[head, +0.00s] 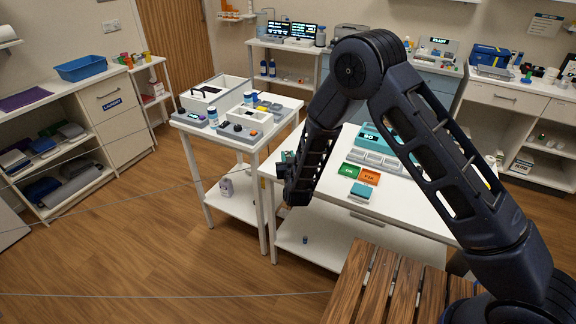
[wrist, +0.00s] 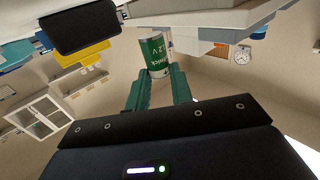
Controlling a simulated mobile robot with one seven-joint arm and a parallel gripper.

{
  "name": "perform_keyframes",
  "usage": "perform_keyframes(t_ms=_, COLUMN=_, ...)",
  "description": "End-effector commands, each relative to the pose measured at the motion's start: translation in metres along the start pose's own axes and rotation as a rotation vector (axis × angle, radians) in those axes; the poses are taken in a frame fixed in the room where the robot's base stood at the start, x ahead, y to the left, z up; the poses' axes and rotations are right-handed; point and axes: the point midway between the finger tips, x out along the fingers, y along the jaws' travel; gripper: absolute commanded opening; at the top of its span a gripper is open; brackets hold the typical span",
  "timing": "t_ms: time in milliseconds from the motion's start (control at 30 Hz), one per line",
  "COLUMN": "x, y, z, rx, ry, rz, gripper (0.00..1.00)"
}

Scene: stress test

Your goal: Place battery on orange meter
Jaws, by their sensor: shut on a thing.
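My gripper (wrist: 157,78) is shut on a green and white battery (wrist: 155,56) marked 1.2 V. The battery sticks out past the green fingertips in the wrist view. In the head view my gripper (head: 287,158) hangs at the left end of the white table (head: 331,211), and I cannot make out the battery there. No orange meter is clearly identifiable.
A white cart (head: 237,148) with trays and bottles stands just left of my gripper. A teal block (head: 363,190) and grey trays (head: 375,160) are on the white table. A wooden slatted surface (head: 375,285) is in front. The floor at left is clear.

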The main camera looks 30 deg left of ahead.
Motion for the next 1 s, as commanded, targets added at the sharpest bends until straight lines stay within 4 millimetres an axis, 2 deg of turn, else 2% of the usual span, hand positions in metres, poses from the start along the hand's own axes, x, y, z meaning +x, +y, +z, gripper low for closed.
perform_keyframes(t_ms=300, x=0.000, y=0.000, z=0.038, rx=-0.001, ry=-0.001, rz=0.000, gripper=0.00)
perform_keyframes(t_ms=767, x=0.000, y=0.000, z=0.044, rx=0.000, ry=0.000, rz=0.000, gripper=0.00)
perform_keyframes(t_ms=800, x=0.000, y=0.000, z=0.044, rx=0.000, ry=0.000, rz=0.000, gripper=0.28)
perform_keyframes(t_ms=900, x=0.000, y=0.000, z=0.043, rx=0.000, ry=0.000, rz=0.000, gripper=0.44)
perform_keyframes(t_ms=1000, x=0.000, y=0.000, z=0.043, rx=0.000, ry=0.000, rz=0.000, gripper=0.44)
